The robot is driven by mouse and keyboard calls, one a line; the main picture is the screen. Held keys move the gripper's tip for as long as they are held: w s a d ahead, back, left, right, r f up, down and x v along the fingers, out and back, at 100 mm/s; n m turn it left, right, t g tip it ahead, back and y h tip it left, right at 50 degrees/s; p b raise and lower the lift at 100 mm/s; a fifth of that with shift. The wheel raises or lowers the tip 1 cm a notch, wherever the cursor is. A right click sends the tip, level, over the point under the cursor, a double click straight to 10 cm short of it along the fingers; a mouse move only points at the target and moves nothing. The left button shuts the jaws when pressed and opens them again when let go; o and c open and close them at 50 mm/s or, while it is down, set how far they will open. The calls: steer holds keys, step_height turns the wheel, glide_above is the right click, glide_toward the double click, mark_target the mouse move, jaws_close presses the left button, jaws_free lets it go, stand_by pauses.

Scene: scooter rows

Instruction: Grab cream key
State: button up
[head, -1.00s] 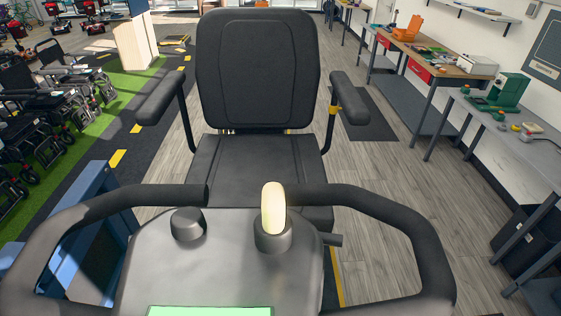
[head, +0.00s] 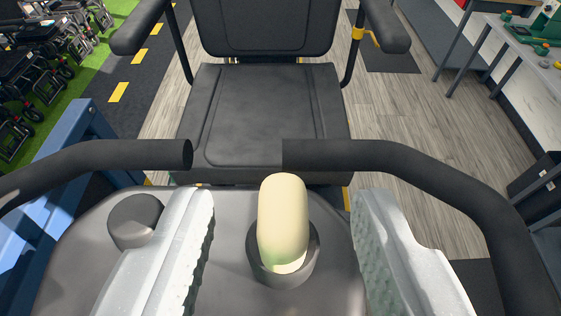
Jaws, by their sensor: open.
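The cream key (head: 283,218) stands upright in a dark round socket (head: 283,268) on the scooter's grey console. My gripper (head: 283,225) is open, with one pale, textured finger left of the key and the other right of it. A gap shows between the key and each finger, and neither finger touches it. The key's lower end is hidden inside the socket.
A dark round knob (head: 135,220) sits on the console beside the left finger. Black handlebars (head: 390,160) curve around both sides. The black seat (head: 265,115) is beyond, and a blue frame (head: 70,175) stands at left.

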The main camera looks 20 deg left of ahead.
steer(key=shift+w+a+f, duration=0.2)
steer(key=shift+w+f, duration=0.1)
steer(key=shift+w, duration=0.3)
jaws_close()
steer(key=shift+r, duration=0.15)
steer(key=shift+r, duration=1.3)
